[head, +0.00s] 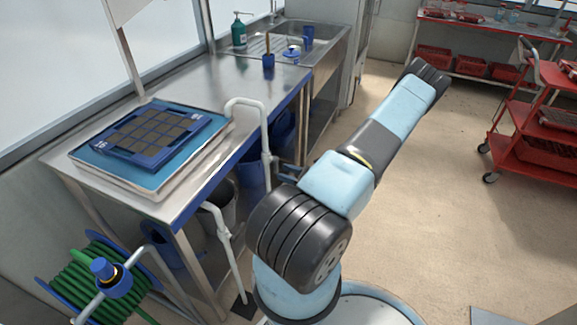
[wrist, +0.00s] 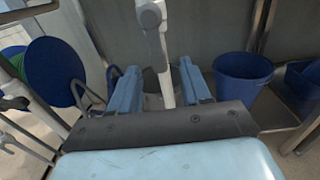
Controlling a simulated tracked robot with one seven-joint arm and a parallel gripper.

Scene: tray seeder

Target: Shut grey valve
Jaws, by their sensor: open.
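A pale grey pipe (head: 262,125) bends down beside the front edge of the steel bench, with a jointed fitting (head: 268,157) that seems to be the grey valve. In the wrist view the fitting (wrist: 151,16) is at the top middle, and its pale stem runs down between my fingers. My gripper (wrist: 160,78) is open, with one blue finger on each side of the stem. I cannot tell whether either finger touches it. The valve handle's position is unclear.
A blue seed tray (head: 180,116) lies on the bench (head: 240,80). Blue buckets (wrist: 243,78) stand under the bench. A red cart (head: 530,150) is at right; the floor between is clear.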

